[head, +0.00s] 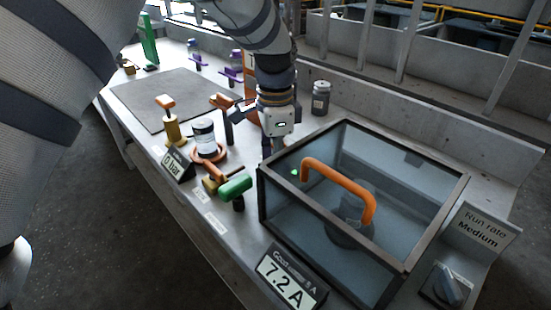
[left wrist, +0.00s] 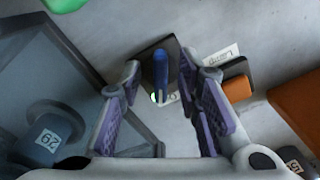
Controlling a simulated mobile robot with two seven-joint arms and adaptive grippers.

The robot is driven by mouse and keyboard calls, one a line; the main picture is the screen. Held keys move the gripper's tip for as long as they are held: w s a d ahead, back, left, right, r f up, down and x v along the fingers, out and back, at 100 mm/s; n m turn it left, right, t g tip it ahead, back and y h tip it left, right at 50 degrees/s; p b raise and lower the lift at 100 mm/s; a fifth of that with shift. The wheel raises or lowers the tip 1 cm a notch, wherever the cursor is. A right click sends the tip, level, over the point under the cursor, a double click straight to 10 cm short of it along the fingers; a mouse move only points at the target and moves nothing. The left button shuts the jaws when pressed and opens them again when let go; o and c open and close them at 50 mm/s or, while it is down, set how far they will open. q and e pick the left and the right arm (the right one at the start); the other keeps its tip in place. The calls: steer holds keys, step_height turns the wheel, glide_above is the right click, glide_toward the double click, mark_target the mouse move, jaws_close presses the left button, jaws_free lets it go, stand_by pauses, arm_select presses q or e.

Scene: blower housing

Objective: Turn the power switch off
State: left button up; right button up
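A blue lever (left wrist: 160,70) stands on a dark base (left wrist: 173,48) in the left wrist view; it looks like the power switch, but I cannot read its label. A small pale glowing spot shows by its lower end. My left gripper (left wrist: 160,110) is open, its purple-padded fingers spread to either side below the lever, with nothing visible held. In the head view my left gripper (head: 268,148) points down beside the far left corner of the glass-walled box; the lever cannot be made out there. My right gripper is not in view.
The glass-walled box (head: 440,215) with an orange handle (head: 340,178) stands close to the left gripper. A "7.2 A" display (head: 286,284) and a "Run rate Medium" knob (head: 447,285) sit in front.

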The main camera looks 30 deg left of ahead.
arm_select(q)
jaws_close()
steer(key=shift+r, duration=0.1)
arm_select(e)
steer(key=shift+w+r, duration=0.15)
arm_select(q)
steer(key=shift+r+n+p, duration=0.1)
steer(key=shift+n+p, duration=0.3)
steer(key=shift+n, duration=0.6)
steer(key=n, duration=0.2)
steer(key=shift+d+n+p, duration=0.1)
steer(key=shift+n+p, duration=0.2)
steer(key=n, duration=0.3)
steer(key=shift+s+n, duration=0.1)
steer(key=shift+n, duration=0.2)
steer(key=shift+d+n+p, duration=0.15)
steer(key=shift+n+p, duration=0.2)
steer(key=shift+n, duration=1.45)
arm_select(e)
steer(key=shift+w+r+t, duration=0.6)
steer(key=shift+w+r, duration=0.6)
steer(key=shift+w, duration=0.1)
arm_select(q)
steer(key=shift+f, duration=0.2)
jaws_free()
